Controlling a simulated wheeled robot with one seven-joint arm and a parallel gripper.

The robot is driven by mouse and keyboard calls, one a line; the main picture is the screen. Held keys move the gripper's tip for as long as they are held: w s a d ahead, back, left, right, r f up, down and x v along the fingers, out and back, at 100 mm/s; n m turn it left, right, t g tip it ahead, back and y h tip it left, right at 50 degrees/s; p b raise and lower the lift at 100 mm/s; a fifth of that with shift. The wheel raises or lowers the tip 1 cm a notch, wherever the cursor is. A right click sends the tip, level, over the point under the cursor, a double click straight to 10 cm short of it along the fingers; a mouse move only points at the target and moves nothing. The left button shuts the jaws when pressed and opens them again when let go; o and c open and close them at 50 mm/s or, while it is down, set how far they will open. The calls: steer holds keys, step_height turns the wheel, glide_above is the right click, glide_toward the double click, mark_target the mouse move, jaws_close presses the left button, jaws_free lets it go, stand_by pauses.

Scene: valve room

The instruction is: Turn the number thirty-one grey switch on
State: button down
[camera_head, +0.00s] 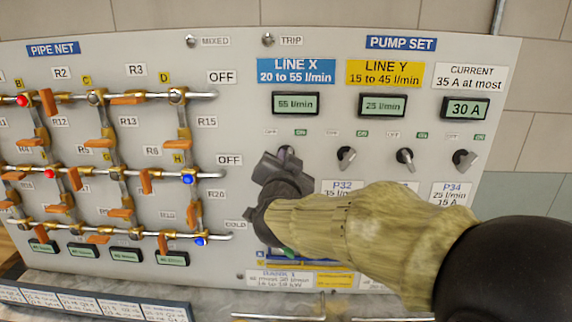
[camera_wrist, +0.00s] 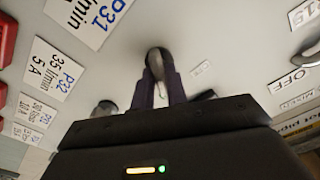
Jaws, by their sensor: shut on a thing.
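The number thirty-one grey switch (camera_wrist: 154,58) is a small knob on the panel, by the P31 label (camera_wrist: 90,18) in the wrist view. My gripper (camera_wrist: 159,86) is shut on it, one dark finger on each side. In the head view my gripper (camera_head: 284,164) covers most of this switch, leaving only a bit of its top visible. I cannot tell which way its handle points. The P31 label is hidden by my arm in the head view.
More grey switches stand to the right: P32 (camera_head: 346,158), one beside it (camera_head: 405,157) and P34 (camera_head: 463,160). Displays above read 55 l/min (camera_head: 296,104), 25 l/min (camera_head: 382,105) and 30 A (camera_head: 464,109). A pipe net (camera_head: 120,98) with orange handles juts out at left.

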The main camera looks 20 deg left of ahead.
steer(key=c, duration=1.5)
jaws_free()
steer(key=b+v, duration=0.2)
steer(key=v, duration=1.5)
steer(key=shift+s+d+b, duration=0.15)
steer(key=shift+b, duration=0.2)
